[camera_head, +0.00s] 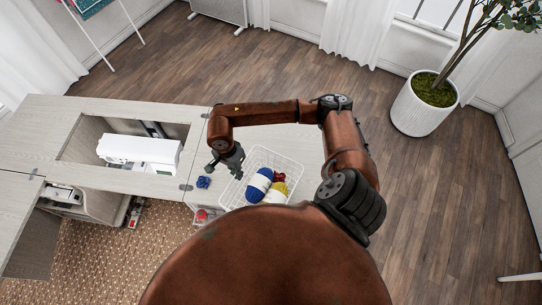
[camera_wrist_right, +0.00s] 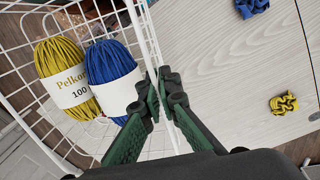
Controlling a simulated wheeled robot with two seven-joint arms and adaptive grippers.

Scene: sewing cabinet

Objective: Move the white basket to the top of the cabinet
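The white wire basket (camera_head: 289,160) is at the right part of the cabinet (camera_head: 40,130), which has a pale wood top. It holds a blue yarn ball (camera_head: 258,185), a yellow one (camera_head: 276,193) and something red (camera_head: 279,177). My right gripper (camera_head: 237,172) is at the basket's left side. In the right wrist view its fingertips (camera_wrist_right: 167,76) are together with the basket's wire wall (camera_wrist_right: 148,35) between them. I cannot tell whether the basket rests on the top or hangs above it. My left gripper is not in view.
A white sewing machine (camera_head: 140,150) sits in the cabinet's opening. A blue bundle (camera_head: 203,182) lies left of the basket; a yellow bundle (camera_wrist_right: 284,103) shows in the wrist view. A potted plant (camera_head: 410,113) stands on the floor at right.

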